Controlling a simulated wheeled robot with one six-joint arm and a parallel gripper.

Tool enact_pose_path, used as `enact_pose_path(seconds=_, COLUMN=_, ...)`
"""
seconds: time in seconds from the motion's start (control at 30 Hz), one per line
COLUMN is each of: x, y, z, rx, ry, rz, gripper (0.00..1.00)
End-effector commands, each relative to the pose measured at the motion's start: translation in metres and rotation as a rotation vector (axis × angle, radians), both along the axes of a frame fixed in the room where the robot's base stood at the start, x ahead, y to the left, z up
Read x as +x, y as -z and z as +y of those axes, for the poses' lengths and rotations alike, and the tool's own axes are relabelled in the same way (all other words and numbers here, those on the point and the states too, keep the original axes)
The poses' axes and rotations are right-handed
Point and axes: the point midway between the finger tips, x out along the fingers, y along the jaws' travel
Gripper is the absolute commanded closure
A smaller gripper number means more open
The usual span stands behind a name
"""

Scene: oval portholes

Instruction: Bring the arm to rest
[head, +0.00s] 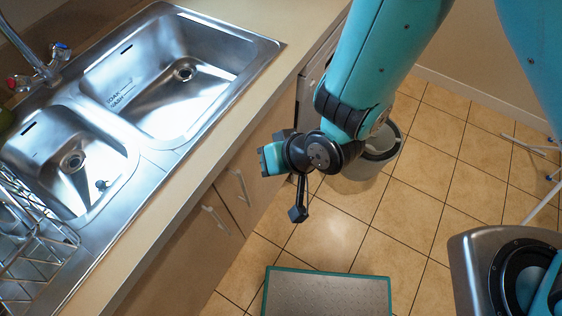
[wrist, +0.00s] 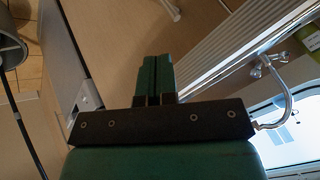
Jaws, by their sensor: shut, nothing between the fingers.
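My teal arm (head: 375,60) reaches down from the top of the head view, bent at its dark wrist joints. My gripper (head: 268,160) points left toward the counter's front edge and appears apart from it. In the wrist view my gripper's two teal fingers (wrist: 156,78) are together, with nothing held between them.
A steel double sink (head: 160,75) is set in the counter (head: 215,155) at left, with a tap (head: 48,72) and a wire dish rack (head: 30,250). Cabinet doors (head: 180,255) lie below. A grey bin (head: 357,178) stands behind my wrist.

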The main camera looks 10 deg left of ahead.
Motion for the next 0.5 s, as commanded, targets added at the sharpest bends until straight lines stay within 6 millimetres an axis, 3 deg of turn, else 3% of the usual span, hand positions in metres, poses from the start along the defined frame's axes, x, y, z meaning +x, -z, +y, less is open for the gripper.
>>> enact_pose_path(seconds=0.2, x=-0.021, y=-0.032, z=-0.012, rx=0.0, ry=0.002, rz=-0.001, gripper=1.0)
enact_pose_path(seconds=0.5, x=-0.03, y=-0.045, z=-0.017, rx=-0.002, ry=0.003, rz=0.002, gripper=1.0)
